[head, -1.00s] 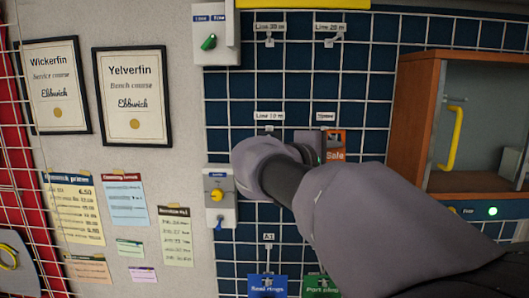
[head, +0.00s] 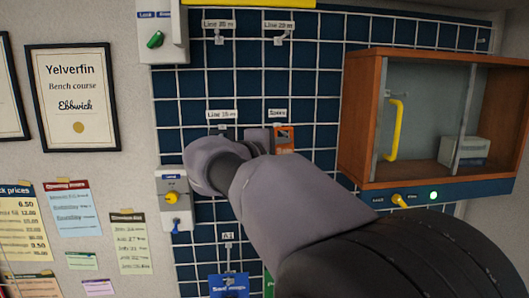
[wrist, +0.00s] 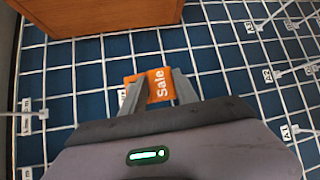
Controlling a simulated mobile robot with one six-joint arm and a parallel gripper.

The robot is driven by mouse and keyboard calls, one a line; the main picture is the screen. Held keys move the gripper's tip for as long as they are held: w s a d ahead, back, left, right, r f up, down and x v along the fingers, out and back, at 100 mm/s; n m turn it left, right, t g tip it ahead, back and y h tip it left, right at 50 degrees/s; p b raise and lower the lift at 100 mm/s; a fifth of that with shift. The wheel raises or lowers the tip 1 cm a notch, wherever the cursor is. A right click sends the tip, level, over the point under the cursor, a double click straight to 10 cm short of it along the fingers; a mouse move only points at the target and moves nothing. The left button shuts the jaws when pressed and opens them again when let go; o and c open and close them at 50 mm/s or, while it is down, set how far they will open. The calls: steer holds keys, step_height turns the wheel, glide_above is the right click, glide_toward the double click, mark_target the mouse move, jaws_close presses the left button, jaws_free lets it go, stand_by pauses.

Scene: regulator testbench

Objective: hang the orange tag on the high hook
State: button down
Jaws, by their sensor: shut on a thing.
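The orange tag (head: 284,137) is at the grid panel, just below the "Spare" label in the head view. It also shows in the wrist view (wrist: 158,86), with the word "Sale" between the two fingers. My gripper (wrist: 157,82) is shut on it. In the head view my gripper (head: 264,141) is partly hidden by my arm. Two upper hooks, one at left (head: 219,39) and one at right (head: 280,40), sit under "Line" labels and look empty. The hook under the "Spare" label is hidden; I cannot tell whether the tag touches it.
A wooden cabinet (head: 352,125) with a yellow handle (head: 397,128) stands right of the tag. A switch box (head: 173,185) with a yellow knob is to the left. A blue tag (head: 229,286) hangs low. The grid between upper and middle hooks is clear.

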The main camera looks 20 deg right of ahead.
steer(key=c, duration=0.9)
jaws_free()
steer(key=shift+r, duration=0.1)
steer(key=shift+o, duration=0.2)
steer(key=shift+a, duration=0.1)
steer(key=f+b+v, duration=0.1)
steer(key=v, duration=1.6)
steer(key=s+d+f+m+g+y+b, duration=0.15)
steer(key=s+f+b, duration=0.3)
steer(key=f, duration=0.65)
steer(key=s+d+f+m+g+y+b, duration=0.1)
steer(key=s+f+y+b, duration=0.4)
steer(key=f, duration=0.6)
steer(key=s+d+f+m+g+y+b, duration=0.15)
steer(key=s+f+b, duration=0.35)
steer(key=f, duration=0.6)
steer(key=s+a+f+m+y+b, duration=0.2)
steer(key=a+f+m+b, duration=0.1)
steer(key=f, duration=0.4)
steer(key=s+a+f+m+y+b, duration=0.2)
steer(key=s+a+f+m+b, duration=0.1)
steer(key=f, duration=0.4)
steer(key=s+a+f+m+y+b, duration=0.2)
steer(key=s+a+f+y+b, duration=0.1)
steer(key=f+b, duration=0.3)
steer(key=shift+a+f+m+t, duration=0.3)
steer(key=shift+a+f+m, duration=0.1)
steer(key=shift+a+f, duration=0.4)
